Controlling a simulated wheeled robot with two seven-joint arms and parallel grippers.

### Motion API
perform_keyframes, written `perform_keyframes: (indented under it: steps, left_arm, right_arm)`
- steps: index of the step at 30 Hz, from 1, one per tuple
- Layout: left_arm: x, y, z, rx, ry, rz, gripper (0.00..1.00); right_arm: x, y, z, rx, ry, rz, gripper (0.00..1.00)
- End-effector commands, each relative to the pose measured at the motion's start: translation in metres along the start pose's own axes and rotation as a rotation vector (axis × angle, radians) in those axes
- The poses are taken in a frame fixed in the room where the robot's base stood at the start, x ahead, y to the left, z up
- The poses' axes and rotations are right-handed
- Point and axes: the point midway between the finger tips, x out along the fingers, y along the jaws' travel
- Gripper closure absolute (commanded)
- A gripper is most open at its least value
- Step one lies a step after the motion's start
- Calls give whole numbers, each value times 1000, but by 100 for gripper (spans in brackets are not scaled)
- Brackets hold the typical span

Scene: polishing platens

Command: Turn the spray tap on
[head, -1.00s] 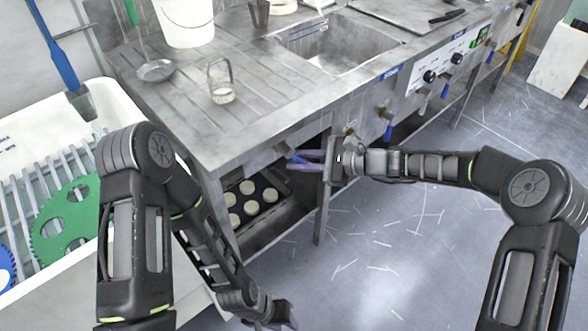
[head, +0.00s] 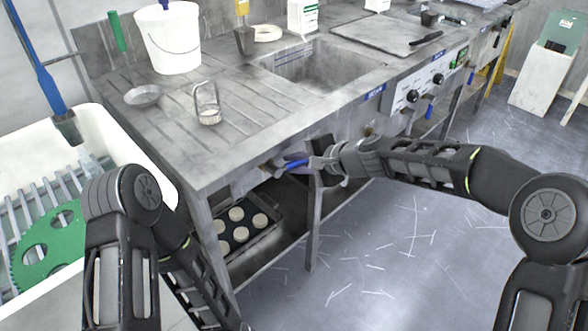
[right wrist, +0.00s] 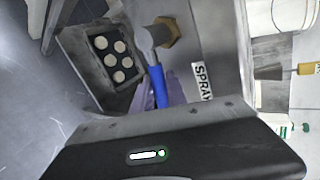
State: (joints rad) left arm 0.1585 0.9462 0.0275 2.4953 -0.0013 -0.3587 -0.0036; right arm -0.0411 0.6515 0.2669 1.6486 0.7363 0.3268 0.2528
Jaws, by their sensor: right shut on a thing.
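The spray tap (head: 270,169) is on the front panel under the near corner of the steel bench. Its blue lever (head: 294,163) sticks out to the right. My right gripper (head: 305,162) is shut on the lever's end. In the right wrist view the lever (right wrist: 158,86) lies between the purple fingers (right wrist: 168,97), below the tap's metal body (right wrist: 146,43) and brass fitting (right wrist: 168,32). A SPRAY label (right wrist: 203,81) is beside it. The gripper's body hides part of the lever's tip. My left gripper is out of view below the head picture.
A dark tray of pale discs (head: 247,232) sits on the shelf under the bench. A bench leg (head: 315,225) stands just below my right gripper. Open floor lies at right.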

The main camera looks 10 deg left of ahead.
Motion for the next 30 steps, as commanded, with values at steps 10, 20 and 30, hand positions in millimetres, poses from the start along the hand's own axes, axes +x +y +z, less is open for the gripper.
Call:
perform_keyframes:
  steps: [10,20,30]
  left_arm:
    - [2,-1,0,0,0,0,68]
    - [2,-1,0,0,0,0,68]
    - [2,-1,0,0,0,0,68]
  right_arm:
    - [-2,-2,0,-41,29,1,100]
    - [-2,-2,0,-40,28,1,76]
    - [-4,-2,0,-40,27,0,73]
